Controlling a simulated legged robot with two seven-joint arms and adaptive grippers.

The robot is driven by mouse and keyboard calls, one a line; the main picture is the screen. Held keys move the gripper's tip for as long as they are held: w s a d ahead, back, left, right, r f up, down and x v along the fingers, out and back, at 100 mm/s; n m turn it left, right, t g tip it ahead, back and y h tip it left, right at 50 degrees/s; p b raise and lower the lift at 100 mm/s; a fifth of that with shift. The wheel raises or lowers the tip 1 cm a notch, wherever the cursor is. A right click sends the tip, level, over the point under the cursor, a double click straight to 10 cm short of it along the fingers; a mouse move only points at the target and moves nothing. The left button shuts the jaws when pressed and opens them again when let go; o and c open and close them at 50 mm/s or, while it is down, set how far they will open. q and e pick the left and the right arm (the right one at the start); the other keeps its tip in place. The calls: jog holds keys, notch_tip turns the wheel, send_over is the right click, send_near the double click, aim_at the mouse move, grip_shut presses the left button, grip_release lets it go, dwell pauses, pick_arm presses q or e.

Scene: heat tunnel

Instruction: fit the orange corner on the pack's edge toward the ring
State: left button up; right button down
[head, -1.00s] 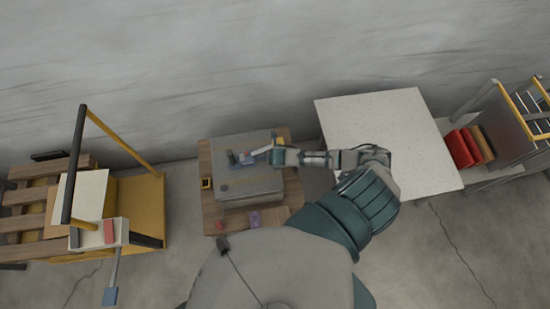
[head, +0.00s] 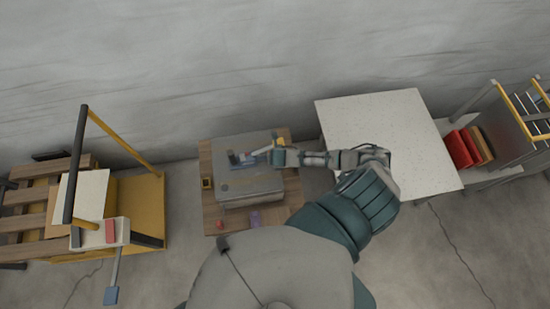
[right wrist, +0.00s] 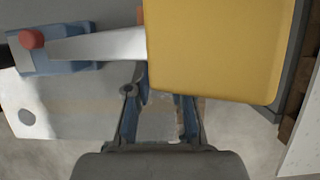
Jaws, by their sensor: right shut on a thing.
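The grey pack (head: 235,182) lies on a small wooden table in the head view; its pale top also shows in the right wrist view (right wrist: 70,118). My right gripper (head: 268,156) is over the pack's right part. In the right wrist view its fingers (right wrist: 158,105) reach under a large yellow-orange piece, which I take for the orange corner (right wrist: 215,45), and are shut on it. The piece hides the fingertips. In the head view only a small yellow bit of it (head: 279,142) shows. A dark round mark (right wrist: 27,117) is on the pack; I cannot tell whether it is the ring. My left gripper is not in view.
A blue clamp (right wrist: 60,58) with a red knob and pale lever sits on the pack, close by the gripper. Small red (head: 220,224) and purple (head: 255,219) things lie at the table's front. A pale table (head: 375,115) stands right, a yellow cart (head: 140,200) left.

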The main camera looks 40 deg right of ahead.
jog(key=shift+f, duration=0.3)
jog(key=shift+f+b, duration=0.55)
jog(key=shift+f, duration=0.2)
jog(key=shift+f, duration=0.1)
jog(key=c, duration=0.9)
grip_release()
jog(key=shift+c, duration=0.2)
jog(key=v, duration=1.2)
